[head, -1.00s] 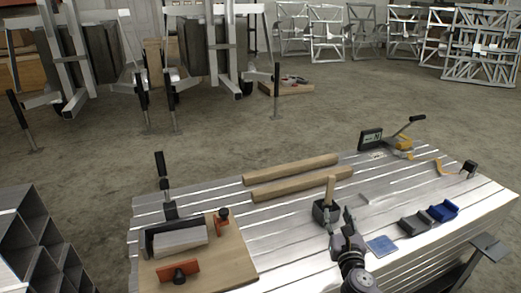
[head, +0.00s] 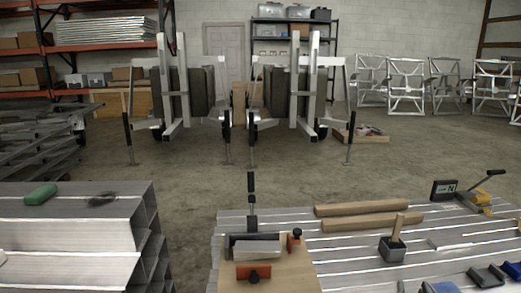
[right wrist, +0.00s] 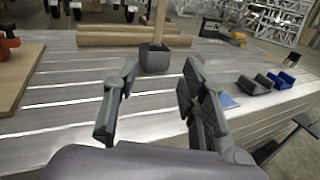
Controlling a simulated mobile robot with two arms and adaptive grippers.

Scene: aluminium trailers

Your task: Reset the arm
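My right gripper (head: 412,288) barely shows at the bottom edge of the head view, low over the slatted metal bench (head: 340,262). In the right wrist view its two fingers (right wrist: 160,78) are spread with nothing between them. A dark grey holder with an upright wooden handle (head: 393,250) stands on the bench beyond the fingers; it also shows in the right wrist view (right wrist: 155,58). The gripper is apart from it. Most of the right arm is out of the head view. My left gripper is in neither view.
Two wooden bars (head: 370,215) lie behind the holder. A board with orange clamps (head: 290,276) is at the bench's left. A dark block (head: 487,276) and a blue block (head: 513,270) sit at right. Stacked aluminium profiles (head: 70,235) stand left, with floor between.

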